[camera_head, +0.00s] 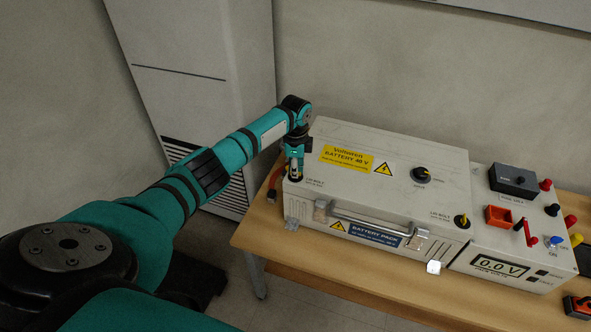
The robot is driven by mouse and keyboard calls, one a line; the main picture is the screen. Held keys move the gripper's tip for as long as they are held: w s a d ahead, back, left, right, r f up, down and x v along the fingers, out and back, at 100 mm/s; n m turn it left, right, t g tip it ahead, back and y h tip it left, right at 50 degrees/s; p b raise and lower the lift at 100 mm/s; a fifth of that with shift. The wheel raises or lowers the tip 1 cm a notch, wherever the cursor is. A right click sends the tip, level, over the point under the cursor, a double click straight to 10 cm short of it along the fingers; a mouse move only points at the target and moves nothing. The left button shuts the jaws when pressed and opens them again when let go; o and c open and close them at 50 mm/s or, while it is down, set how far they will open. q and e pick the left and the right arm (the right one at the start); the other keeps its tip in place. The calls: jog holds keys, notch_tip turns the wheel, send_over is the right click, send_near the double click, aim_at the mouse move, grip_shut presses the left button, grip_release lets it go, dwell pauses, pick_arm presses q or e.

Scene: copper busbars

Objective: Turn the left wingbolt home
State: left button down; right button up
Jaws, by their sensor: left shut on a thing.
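My left gripper (295,174) points down at the left front corner of the battery pack lid (397,165), over the spot with a lid bolt label. It is shut on the left wingbolt, which is mostly hidden by the fingers. The battery pack is a pale box with a yellow label and a metal front handle (372,220). A right lid bolt (461,221) stands at the lid's right front corner, dark with a yellow mark. My right gripper is not in view.
A black knob (422,174) sits on the lid. To the right is a tester unit (490,240) with a 0.0 V display, a red tray (498,217), a black box (513,180) and coloured terminals. The wooden table (330,258) has bare room in front. A grey cabinet (200,70) stands behind my left arm.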

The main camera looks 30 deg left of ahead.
pick_arm(q)
jog(key=shift+m, duration=1.2)
jog(key=shift+r, duration=0.1)
jog(key=c, duration=1.5)
grip_release()
notch_tip(320, 180, up, 12)
jog(key=shift+d, duration=0.1)
